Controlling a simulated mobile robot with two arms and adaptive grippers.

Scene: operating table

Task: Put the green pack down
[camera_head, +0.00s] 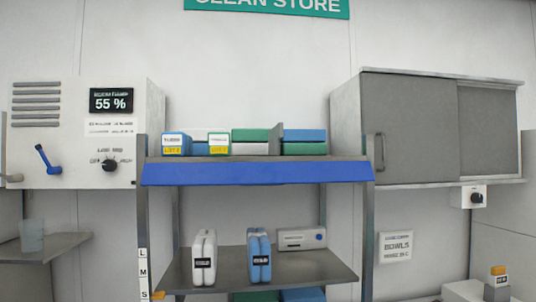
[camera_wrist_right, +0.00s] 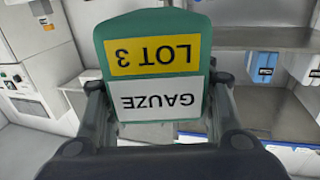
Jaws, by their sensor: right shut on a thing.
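The green pack (camera_wrist_right: 152,30) fills the upper middle of the right wrist view. Its label reads GAUZE LOT 3 upside down, on a yellow band above a white one. My right gripper (camera_wrist_right: 157,90) is shut on the pack, with one finger at each side. Neither gripper nor the held pack shows in the head view. There a steel rack has an upper shelf with a blue front edge (camera_head: 258,171) and a lower shelf (camera_head: 335,271).
The upper shelf holds a blue box (camera_head: 176,144), a green-and-white box (camera_head: 219,144) and stacked green and blue packs. The lower shelf holds white packs (camera_head: 204,258), blue packs (camera_head: 259,256) and a white device (camera_head: 302,239). A grey cabinet (camera_head: 415,130) hangs at right.

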